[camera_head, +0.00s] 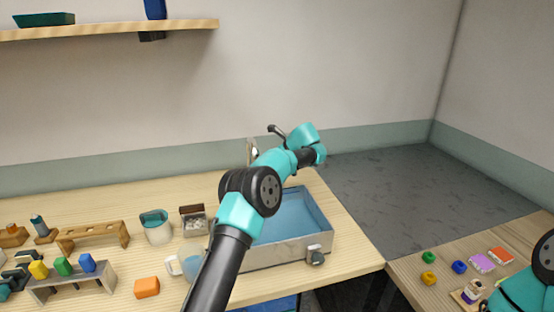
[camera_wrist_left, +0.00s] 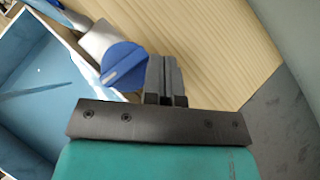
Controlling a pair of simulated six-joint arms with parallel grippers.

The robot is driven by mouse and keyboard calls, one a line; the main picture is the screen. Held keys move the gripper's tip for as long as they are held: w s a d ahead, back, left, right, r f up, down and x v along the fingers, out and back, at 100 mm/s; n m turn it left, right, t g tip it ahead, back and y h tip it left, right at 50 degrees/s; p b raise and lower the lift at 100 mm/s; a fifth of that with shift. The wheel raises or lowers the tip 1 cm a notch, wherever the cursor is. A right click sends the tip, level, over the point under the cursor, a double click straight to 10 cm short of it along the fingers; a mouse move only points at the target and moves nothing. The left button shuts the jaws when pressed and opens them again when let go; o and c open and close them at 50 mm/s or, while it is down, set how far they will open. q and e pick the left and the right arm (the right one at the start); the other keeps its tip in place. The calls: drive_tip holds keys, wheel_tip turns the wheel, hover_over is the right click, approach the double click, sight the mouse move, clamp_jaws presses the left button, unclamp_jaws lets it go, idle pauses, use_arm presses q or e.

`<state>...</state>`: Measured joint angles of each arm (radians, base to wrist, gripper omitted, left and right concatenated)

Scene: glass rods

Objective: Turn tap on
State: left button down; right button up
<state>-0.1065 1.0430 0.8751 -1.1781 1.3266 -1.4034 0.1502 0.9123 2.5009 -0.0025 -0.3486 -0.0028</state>
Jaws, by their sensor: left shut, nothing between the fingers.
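The tap shows in the wrist view as a grey metal body (camera_wrist_left: 98,40) with a round blue knob (camera_wrist_left: 123,65) that has a raised bar across it. In the head view only a bit of the silver tap (camera_head: 251,152) shows behind my left arm, and the knob is hidden. My left gripper (camera_wrist_left: 166,75) is shut and empty, with its fingertips right beside the blue knob; I cannot tell whether they touch. In the head view its fingertips are not clear behind the arm. My right arm shows at the lower right, with its gripper out of view.
The blue-lined sink (camera_head: 322,221) lies under my left arm. A mug (camera_head: 173,265), an orange block (camera_head: 147,288), a wooden rack (camera_head: 92,232) and a grey rack (camera_head: 70,285) stand to the left. Small coloured items (camera_head: 459,267) lie near my right arm.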

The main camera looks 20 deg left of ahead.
use_arm(q)
drive_tip(key=shift+s+a, duration=0.15)
idle(0.5)
drive_tip(key=shift+s+a, duration=0.1)
drive_tip(key=shift+s, duration=0.05)
drive_tip(key=shift+s+f, duration=0.1)
drive_tip(key=shift+s, duration=0.1)
drive_tip(key=shift+s+f, duration=0.1)
idle(0.3)
drive_tip(key=shift+s+d+r, duration=0.25)
drive_tip(key=shift+s+r, duration=0.1)
drive_tip(key=shift+r, duration=0.35)
drive_tip(key=v, duration=1.6)
drive_tip(key=shift+w+d, duration=0.25)
drive_tip(key=shift+w, duration=0.05)
drive_tip(key=shift+f, duration=0.1)
